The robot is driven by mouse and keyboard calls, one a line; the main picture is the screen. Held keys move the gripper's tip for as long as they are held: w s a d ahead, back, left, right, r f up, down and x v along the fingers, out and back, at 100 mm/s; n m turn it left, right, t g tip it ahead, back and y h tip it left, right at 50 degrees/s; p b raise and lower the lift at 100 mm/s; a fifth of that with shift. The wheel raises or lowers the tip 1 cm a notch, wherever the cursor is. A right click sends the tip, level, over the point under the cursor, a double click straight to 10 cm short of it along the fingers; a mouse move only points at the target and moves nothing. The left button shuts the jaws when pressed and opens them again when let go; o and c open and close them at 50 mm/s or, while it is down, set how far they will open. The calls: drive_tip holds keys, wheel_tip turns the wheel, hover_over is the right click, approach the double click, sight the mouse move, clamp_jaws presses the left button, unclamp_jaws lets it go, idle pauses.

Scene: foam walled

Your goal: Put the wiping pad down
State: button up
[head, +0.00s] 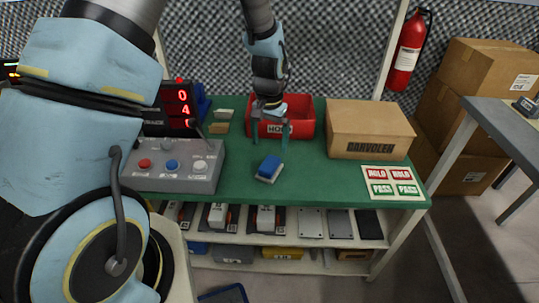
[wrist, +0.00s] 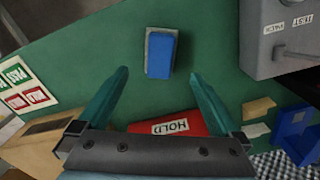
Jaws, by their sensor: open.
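The wiping pad (head: 269,168), blue on top with a pale grey-white layer, lies on the green table top (head: 320,178), in front of the red bin. It also shows in the wrist view (wrist: 161,54), just beyond the fingertips and between their lines. My gripper (head: 271,144) is open and empty above the table, behind the pad and in front of the red bin. In the wrist view its two teal fingers (wrist: 159,74) are spread wide, with no contact with the pad visible.
A red bin (head: 304,129) labelled HOLD stands behind. A grey button box (head: 177,178) is at left, a cardboard box (head: 368,122) at right. The table around the pad is clear.

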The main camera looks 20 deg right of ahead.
drive_tip(key=shift+r, duration=0.9)
drive_tip(key=w+a+r+n, duration=0.1)
drive_tip(key=a+r+n, duration=0.15)
drive_tip(key=a, duration=0.35)
drive_tip(key=w+a+r+n, duration=0.1)
drive_tip(key=w+a+r, duration=0.1)
drive_tip(key=a+r, duration=0.35)
drive_tip(key=s+a+r+n, duration=0.2)
drive_tip(key=s+a, duration=0.1)
drive_tip(key=a, duration=0.6)
drive_tip(key=s+a+r+n+t, duration=0.1)
drive_tip(key=s+a+r+n, duration=0.2)
drive_tip(key=a, duration=0.6)
drive_tip(key=shift+s+a+t, duration=0.3)
drive_tip(key=shift+s+a, duration=0.05)
drive_tip(key=shift+s, duration=0.15)
wheel_tip(320, 180, up, 3)
drive_tip(key=p, duration=0.3)
drive_tip(key=shift+r, duration=0.2)
